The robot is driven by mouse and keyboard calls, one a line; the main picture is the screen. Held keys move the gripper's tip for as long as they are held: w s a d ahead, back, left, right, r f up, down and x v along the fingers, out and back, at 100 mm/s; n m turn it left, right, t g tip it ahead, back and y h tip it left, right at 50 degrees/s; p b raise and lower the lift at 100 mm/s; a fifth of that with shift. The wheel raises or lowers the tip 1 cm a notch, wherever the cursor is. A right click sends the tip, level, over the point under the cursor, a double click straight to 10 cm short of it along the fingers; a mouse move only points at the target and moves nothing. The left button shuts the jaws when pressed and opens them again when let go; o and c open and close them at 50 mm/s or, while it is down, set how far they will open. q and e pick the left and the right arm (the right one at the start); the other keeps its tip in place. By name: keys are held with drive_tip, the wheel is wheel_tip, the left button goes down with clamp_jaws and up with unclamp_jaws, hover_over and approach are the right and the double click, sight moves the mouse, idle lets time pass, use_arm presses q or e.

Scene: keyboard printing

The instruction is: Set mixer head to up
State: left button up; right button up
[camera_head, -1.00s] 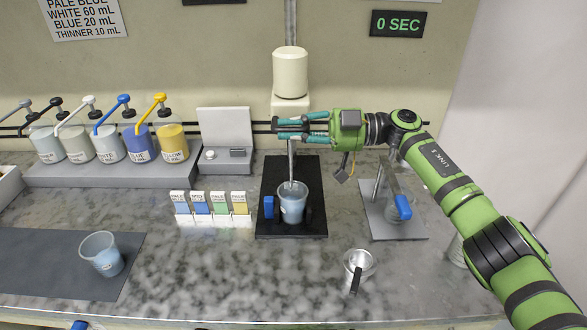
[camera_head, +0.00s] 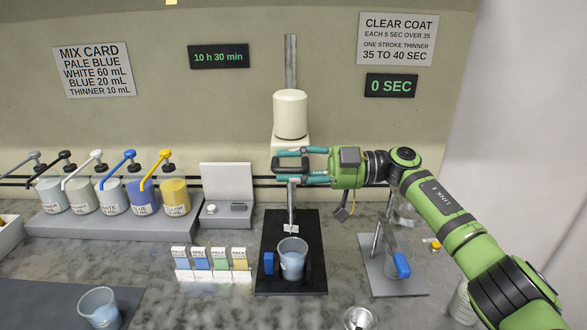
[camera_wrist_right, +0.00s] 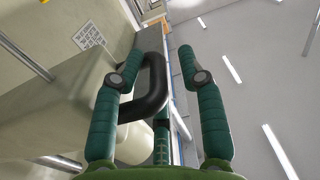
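The mixer has a cream head (camera_head: 290,115) on a grey vertical post (camera_head: 291,60). Its stirrer shaft hangs down, and the pale paddle (camera_head: 290,229) shows just above the rim of a cup of blue paint (camera_head: 292,262) on the black mixer base (camera_head: 268,225). My right gripper (camera_head: 285,166) is just below the head, its two teal fingers apart. The mixer's black handle (camera_wrist_right: 153,88) lies between the fingers in the right wrist view, near the left finger, with a gap to the right one. My left gripper is not in view.
Pump bottles stand on a grey rack (camera_head: 60,228) at the left. A grey panel device (camera_head: 226,184) and a colour-card holder (camera_head: 212,275) sit left of the mixer. A grey stand with a blue handle (camera_head: 402,265) is at the right. Another cup (camera_head: 99,308) is at front left.

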drive_tip(key=shift+d, duration=0.2)
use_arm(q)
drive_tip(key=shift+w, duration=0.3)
use_arm(e)
drive_tip(key=d, duration=1.1)
drive_tip(key=shift+d, duration=0.3)
drive_tip(key=shift+w, duration=0.15)
